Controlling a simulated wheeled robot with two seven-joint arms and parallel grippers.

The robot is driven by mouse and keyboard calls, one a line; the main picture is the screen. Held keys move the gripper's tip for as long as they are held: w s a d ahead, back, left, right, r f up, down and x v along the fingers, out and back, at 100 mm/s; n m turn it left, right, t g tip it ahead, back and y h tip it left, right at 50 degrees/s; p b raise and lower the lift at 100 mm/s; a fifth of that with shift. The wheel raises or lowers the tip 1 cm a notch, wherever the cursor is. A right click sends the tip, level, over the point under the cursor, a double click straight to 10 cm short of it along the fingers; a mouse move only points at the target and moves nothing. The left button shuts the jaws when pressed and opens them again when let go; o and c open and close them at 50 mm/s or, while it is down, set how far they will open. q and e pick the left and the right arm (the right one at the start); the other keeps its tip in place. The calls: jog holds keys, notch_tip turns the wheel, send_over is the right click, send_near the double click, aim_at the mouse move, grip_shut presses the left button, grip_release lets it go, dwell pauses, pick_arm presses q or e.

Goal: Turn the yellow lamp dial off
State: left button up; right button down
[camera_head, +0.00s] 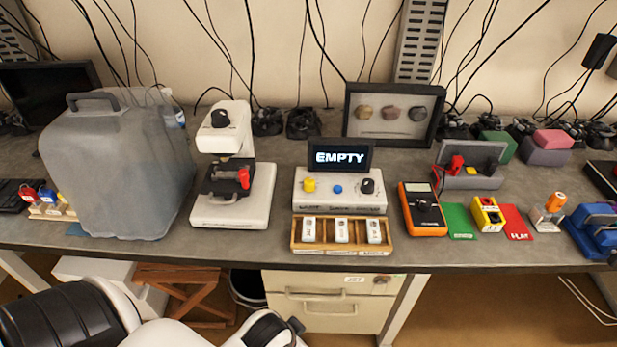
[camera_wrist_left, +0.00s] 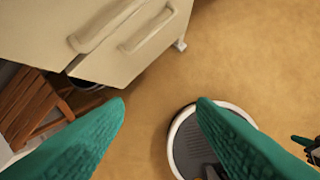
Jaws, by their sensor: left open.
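The yellow dial (camera_head: 310,185) is on the left of a white control box (camera_head: 338,204) on the bench, with a blue button (camera_head: 337,189) and a black knob (camera_head: 368,186) to its right. A dark display (camera_head: 340,156) reading "EMPTY" stands behind the box. The dial's exact angle is too small to tell. My left gripper (camera_wrist_left: 160,102) shows in the left wrist view as two green fingers, apart and empty, over the floor near the drawer cabinet. In the head view my left arm is low, in front of the bench; its fingers are not visible there.
A wooden tray (camera_head: 340,250) with white modules sits in front of the box. A white microscope (camera_head: 233,195) stands left and an orange multimeter (camera_head: 423,210) right. A drawer cabinet (camera_head: 330,306) is under the bench.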

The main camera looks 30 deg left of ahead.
pick_arm(q)
jog(key=w+d+r+m+t, duration=0.3)
jog(key=w+r+m+t, duration=0.6)
jog(key=w+r, duration=1.1)
jog(key=w+d+r+m+t+h, duration=0.6)
jog(key=w+d+r+m+h, duration=0.25)
jog(key=m, duration=0.25)
jog(key=m+g+y, duration=0.9)
jog(key=m+g, duration=1)
jog(key=m, duration=0.6)
send_over(309, 180)
notch_tip(309, 180, down, 2)
jog(key=f, duration=0.1)
jog(key=shift+h, duration=0.25)
notch_tip(309, 180, down, 11)
jog(key=p, duration=0.3)
jog(key=shift+r, duration=0.1)
pick_arm(e)
jog(key=r, duration=0.2)
jog(key=d+r, duration=0.1)
jog(key=shift+w, duration=0.25)
